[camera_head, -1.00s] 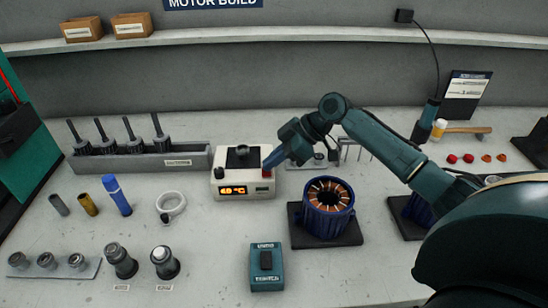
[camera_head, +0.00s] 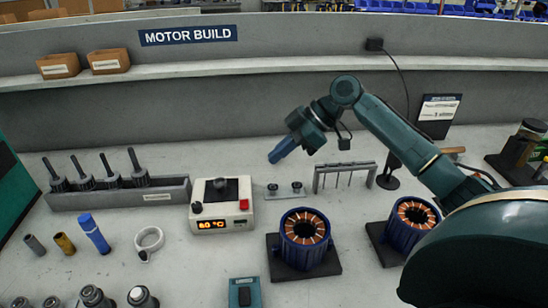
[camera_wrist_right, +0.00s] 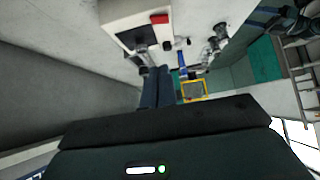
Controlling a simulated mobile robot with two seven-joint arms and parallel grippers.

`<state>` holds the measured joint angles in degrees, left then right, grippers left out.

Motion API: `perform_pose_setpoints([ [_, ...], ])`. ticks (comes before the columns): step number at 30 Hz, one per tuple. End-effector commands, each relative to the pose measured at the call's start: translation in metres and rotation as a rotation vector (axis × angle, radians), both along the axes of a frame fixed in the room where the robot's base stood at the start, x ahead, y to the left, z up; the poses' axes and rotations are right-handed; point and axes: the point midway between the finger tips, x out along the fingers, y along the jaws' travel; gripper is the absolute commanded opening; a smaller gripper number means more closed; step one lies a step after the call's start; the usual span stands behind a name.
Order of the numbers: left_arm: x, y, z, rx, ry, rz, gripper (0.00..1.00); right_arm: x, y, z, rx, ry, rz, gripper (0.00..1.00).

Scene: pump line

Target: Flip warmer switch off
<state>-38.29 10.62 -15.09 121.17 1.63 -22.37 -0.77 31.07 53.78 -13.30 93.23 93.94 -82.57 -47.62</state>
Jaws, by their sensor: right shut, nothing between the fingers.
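The warmer (camera_head: 208,190) is a white box at the back middle of the bench. Its front display (camera_head: 211,225) is lit orange. A red switch (camera_head: 244,204) sits at its right front, and a black knob is at its left. In the right wrist view the warmer (camera_wrist_right: 122,12) is at the top, with the red switch (camera_wrist_right: 159,18) on its edge. My right gripper (camera_head: 272,158) is shut and empty, in the air above and to the right of the warmer, apart from it. Its blue fingers also show in the right wrist view (camera_wrist_right: 155,72). My left gripper is out of view.
A grey rack (camera_head: 120,194) with several black-handled tools stands left of the warmer. Two wound motor stators (camera_head: 304,237) sit on dark pads to the right. A small metal frame (camera_head: 345,168) stands behind them. A white ring (camera_head: 149,240) lies front left.

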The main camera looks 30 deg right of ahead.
Motion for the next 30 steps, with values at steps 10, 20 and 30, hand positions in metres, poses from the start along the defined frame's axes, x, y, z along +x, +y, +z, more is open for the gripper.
perform_pose_setpoints([
  [10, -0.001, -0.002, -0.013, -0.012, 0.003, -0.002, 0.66, 0.004, -0.003, -0.003, 0.031, 0.061, -0.004, 0.0],
  [20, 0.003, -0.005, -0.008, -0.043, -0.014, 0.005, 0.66, 0.005, -0.006, 0.001, 0.069, 0.161, -0.002, 0.0],
  [30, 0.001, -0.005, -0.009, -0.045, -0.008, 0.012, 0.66, 0.007, 0.002, -0.006, 0.069, 0.161, 0.001, 0.0],
])
